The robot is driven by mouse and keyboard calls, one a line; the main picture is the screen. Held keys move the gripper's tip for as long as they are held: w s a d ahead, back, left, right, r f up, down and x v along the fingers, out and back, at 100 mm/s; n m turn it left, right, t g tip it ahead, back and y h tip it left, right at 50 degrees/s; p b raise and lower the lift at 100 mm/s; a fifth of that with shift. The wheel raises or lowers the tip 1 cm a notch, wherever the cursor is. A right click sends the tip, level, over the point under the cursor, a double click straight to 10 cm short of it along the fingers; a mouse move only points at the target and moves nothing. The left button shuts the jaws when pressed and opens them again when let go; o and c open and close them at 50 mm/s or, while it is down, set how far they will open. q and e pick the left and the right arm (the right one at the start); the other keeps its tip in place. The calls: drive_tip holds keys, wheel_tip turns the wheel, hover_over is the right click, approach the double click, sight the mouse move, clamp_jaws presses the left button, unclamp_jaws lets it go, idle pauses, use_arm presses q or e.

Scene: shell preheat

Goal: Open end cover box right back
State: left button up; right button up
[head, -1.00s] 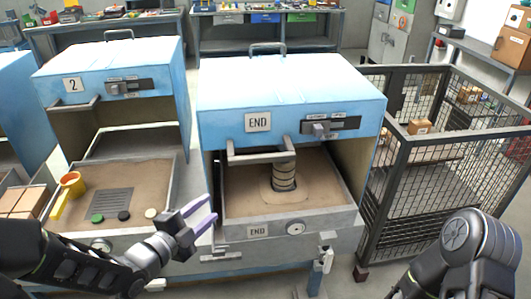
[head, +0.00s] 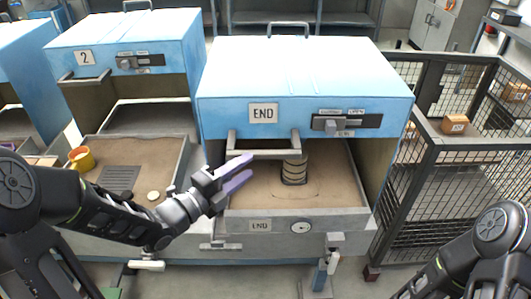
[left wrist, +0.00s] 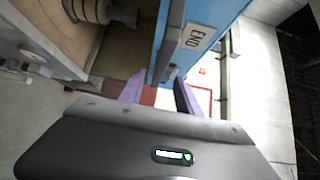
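The END box has a blue cover (head: 300,70) with a grey front handle bar (head: 262,153), a top handle and a sliding latch (head: 335,125) beside its END label. The cover stands above a sandy tray (head: 325,190), with an open gap at the front. A dark banded cylinder (head: 294,170) stands in the tray. My left gripper (head: 250,168) is open, its purple fingertips at the left part of the front handle. In the left wrist view the fingers (left wrist: 158,92) are apart and the handle (left wrist: 170,45) shows just past them; contact is unclear. My right gripper is out of view.
A wire-mesh cage (head: 440,165) with a cardboard box (head: 455,125) stands close on the right. Shelving stands behind.

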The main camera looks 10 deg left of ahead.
sight(260, 158)
use_arm(q)
drive_tip(key=p+x, duration=0.2)
drive_tip(key=x, duration=0.5)
drive_tip(key=shift+w+d, duration=0.1)
drive_tip(key=shift+w, duration=0.1)
drive_tip(key=shift+c, duration=0.4)
clamp_jaws()
idle(0.8)
